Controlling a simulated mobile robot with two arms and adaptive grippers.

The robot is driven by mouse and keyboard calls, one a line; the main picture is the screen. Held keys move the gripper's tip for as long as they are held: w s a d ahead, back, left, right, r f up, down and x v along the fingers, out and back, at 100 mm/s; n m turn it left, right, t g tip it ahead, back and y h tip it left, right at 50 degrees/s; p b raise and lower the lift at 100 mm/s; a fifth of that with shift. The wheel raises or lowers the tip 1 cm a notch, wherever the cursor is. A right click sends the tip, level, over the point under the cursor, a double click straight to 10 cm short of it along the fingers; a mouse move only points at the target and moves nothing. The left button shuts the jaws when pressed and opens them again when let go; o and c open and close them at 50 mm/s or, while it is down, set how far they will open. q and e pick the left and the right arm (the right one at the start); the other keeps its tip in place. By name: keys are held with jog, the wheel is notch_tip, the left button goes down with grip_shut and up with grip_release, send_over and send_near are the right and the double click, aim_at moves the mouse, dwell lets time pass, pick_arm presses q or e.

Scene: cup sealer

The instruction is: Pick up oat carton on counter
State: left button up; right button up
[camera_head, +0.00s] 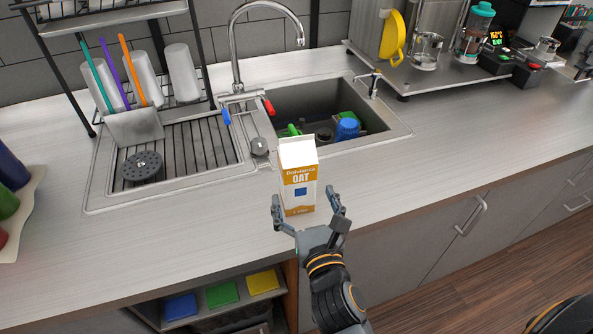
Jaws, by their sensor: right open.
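The oat carton (299,178) stands upright on the light counter (220,230), just in front of the sink. It is white and orange-brown with a gable top and the word OAT on its front. My right gripper (306,205) reaches in from the bottom of the view, open, with one finger on each side of the carton's lower part. I cannot tell whether either finger touches it. My left gripper is not in view.
The sink basin (310,110) with several coloured items lies behind the carton. A drainboard (175,155) with a drying rack is at the left. A raised metal shelf (460,70) with jars stands at the back right. The counter right of the carton is clear.

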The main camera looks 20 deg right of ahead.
jog(key=w+p, duration=0.1)
jog(key=w, duration=0.5)
jog(key=shift+w+d+p, duration=0.1)
jog(key=shift+d+p, duration=0.1)
jog(key=shift+p, duration=0.1)
jog(key=shift+c, duration=1.1)
jog(key=c, duration=1.4)
jog(key=shift+r, duration=0.15)
jog(key=shift+c, duration=1.4)
